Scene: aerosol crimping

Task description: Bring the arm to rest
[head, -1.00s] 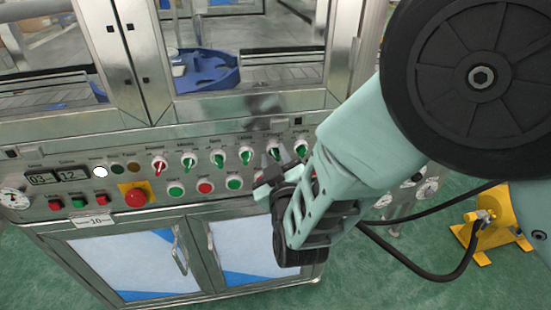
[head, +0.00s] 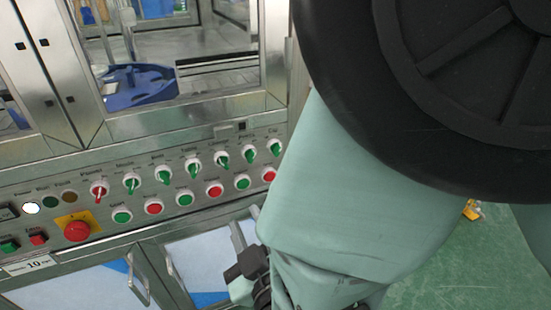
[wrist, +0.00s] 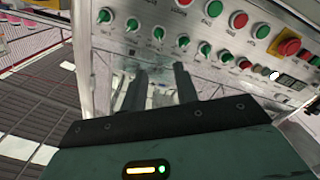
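My arm fills the right half of the head view, its pale green links and a large black joint close to the camera. My gripper (head: 247,228) is partly hidden at the lower middle, in front of the cabinet doors. In the wrist view its two dark fingers (wrist: 160,72) stand apart with nothing visible between them, so it is open. The control panel (head: 140,172) with green and red switches and buttons lies beyond the fingers in the wrist view, apparently not touched.
A red emergency button (head: 77,231) on a yellow plate sits at the panel's left. Above, a blue part (head: 140,86) shows inside the machine. Cabinet doors (head: 75,288) with handles are below the panel. Open green floor (head: 440,265) lies to the right.

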